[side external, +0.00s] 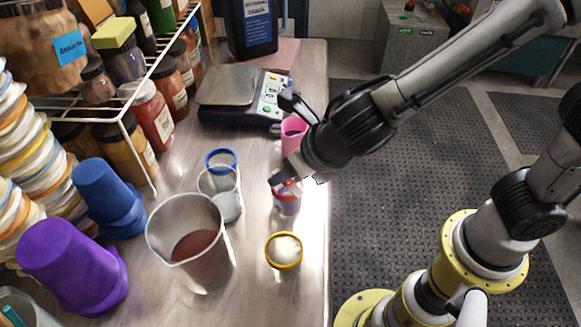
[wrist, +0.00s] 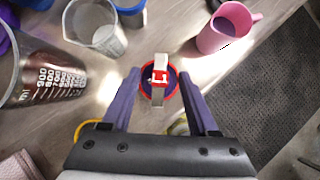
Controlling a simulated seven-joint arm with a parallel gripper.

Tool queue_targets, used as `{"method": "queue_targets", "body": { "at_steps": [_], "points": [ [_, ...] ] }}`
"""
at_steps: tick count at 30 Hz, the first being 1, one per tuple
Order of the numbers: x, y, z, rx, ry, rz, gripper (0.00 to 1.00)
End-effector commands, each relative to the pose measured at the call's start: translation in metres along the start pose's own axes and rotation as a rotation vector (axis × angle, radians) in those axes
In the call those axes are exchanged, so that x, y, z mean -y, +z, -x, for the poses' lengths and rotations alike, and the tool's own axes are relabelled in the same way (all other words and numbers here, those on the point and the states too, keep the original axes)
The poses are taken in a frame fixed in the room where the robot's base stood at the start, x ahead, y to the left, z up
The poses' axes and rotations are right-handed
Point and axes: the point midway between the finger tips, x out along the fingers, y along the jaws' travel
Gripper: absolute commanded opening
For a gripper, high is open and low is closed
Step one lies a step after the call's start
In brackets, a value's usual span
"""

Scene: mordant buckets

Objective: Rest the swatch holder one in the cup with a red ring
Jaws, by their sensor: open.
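The cup with a red ring (side external: 287,205) stands on the bench below my gripper. It also shows in the wrist view (wrist: 172,92), with dark purple contents. The swatch holder (wrist: 159,93), a pale grey strip with a red clip part, lies across the mouth of this cup in the wrist view, its ends reaching past the ring. My gripper (wrist: 158,72) is open, one finger on each side of the holder and cup, with visible gaps to the holder. In the side view my gripper (side external: 284,178) is just above the cup and hides part of the holder.
A pink mug (side external: 292,130) stands behind the cup, and a yellow-ringed cup (side external: 284,252) in front. A large beaker (side external: 187,225) with brown liquid, a clear glass (side external: 228,200) and a blue-ringed cup (side external: 221,157) stand to the left. The bench edge is close on the right.

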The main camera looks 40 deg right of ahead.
Motion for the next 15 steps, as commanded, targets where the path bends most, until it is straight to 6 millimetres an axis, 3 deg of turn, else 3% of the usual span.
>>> {"method": "queue_targets", "body": {
  "at_steps": [8,15],
  "points": [
    [-0.001,0.001,0.018,0.004,0.003,-0.001,0.6],
    [-0.002,0.001,0.07,0.005,0.008,0.0,0.6]
  ]
}}
